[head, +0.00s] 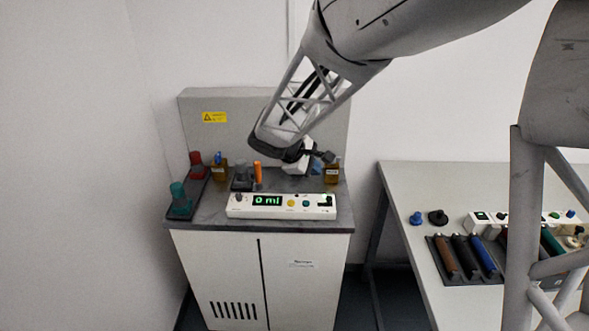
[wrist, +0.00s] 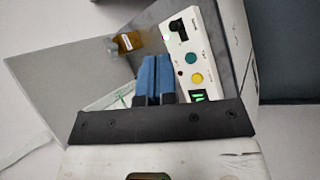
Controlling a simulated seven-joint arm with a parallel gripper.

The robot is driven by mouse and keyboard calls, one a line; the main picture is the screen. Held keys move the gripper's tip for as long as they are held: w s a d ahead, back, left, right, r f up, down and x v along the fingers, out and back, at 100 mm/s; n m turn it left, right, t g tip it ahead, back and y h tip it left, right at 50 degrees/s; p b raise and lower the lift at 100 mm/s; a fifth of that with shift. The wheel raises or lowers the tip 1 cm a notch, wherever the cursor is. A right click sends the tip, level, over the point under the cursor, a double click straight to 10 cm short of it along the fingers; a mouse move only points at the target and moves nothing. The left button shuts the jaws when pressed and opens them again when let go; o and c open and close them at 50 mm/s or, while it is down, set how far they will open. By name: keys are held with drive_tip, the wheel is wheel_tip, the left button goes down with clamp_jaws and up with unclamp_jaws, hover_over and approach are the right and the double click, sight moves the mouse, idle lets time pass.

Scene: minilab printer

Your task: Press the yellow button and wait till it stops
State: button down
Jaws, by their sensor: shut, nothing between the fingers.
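The yellow button (head: 291,203) is on the front of a white control box (head: 235,211) on the grey cabinet top. The box's green display (head: 267,200) reads "0 ml". In the wrist view the yellow button (wrist: 196,78) lies to the right of my gripper (wrist: 155,60), with a teal button (wrist: 191,58) and a black knob (wrist: 180,29) beyond it. The blue fingers are shut together and empty, apart from the button in the picture. In the head view my gripper (head: 317,165) shows only partly, behind the box.
An amber bottle (head: 333,173) stands behind the box at right. A side table (head: 410,180) holds cylinders in a rack.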

sight(291, 204)
drive_tip(key=w+a+f+n+t, duration=0.1)
drive_tip(key=w+a+f+n, duration=0.1)
drive_tip(key=w+a+f, duration=0.2)
drive_tip(key=shift+w+a+n, duration=0.4)
drive_tip(key=shift+w+a, duration=0.1)
drive_tip(key=shift+a, duration=0.6)
drive_tip(key=shift+f, duration=0.3)
drive_tip(key=shift+f, duration=4.15)
drive_tip(key=shift+f, duration=0.9)
drive_tip(key=shift+r, duration=0.85)
drive_tip(key=shift+r, duration=0.15)
